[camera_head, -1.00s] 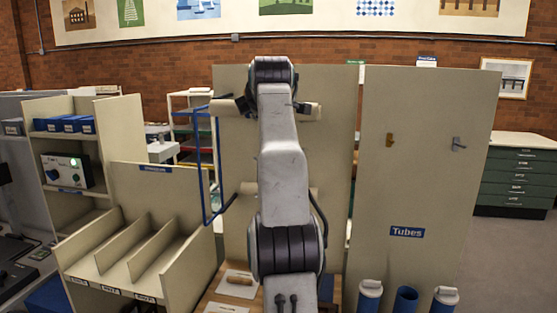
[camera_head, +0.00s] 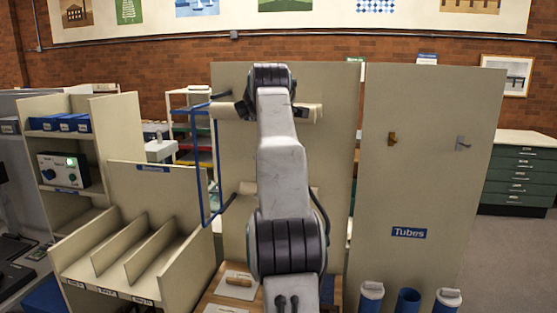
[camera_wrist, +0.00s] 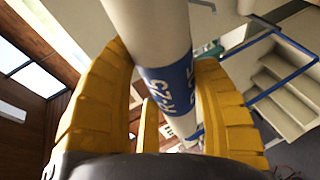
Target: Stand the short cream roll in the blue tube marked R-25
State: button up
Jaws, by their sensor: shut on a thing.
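Three blue tubes stand at the bottom right. The middle tube (camera_head: 407,301) has an open dark mouth. The left (camera_head: 371,300) and right (camera_head: 446,303) tubes have pale tops. I cannot read marks on them.
A beige panel with a "Tubes" sign (camera_head: 408,233) stands behind the tubes, with two hooks on it. Another cream roll or bar (camera_head: 306,190) shows lower behind my arm. A blue frame (camera_head: 204,190) is left of my arm. A divided beige shelf (camera_head: 150,215) stands at left.

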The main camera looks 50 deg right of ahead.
jog(key=shift+f, duration=0.6)
notch_tip(320, 180, down, 8)
jog(key=shift+s+a, duration=0.3)
jog(key=shift+s, duration=0.1)
jog(key=shift+r, duration=0.1)
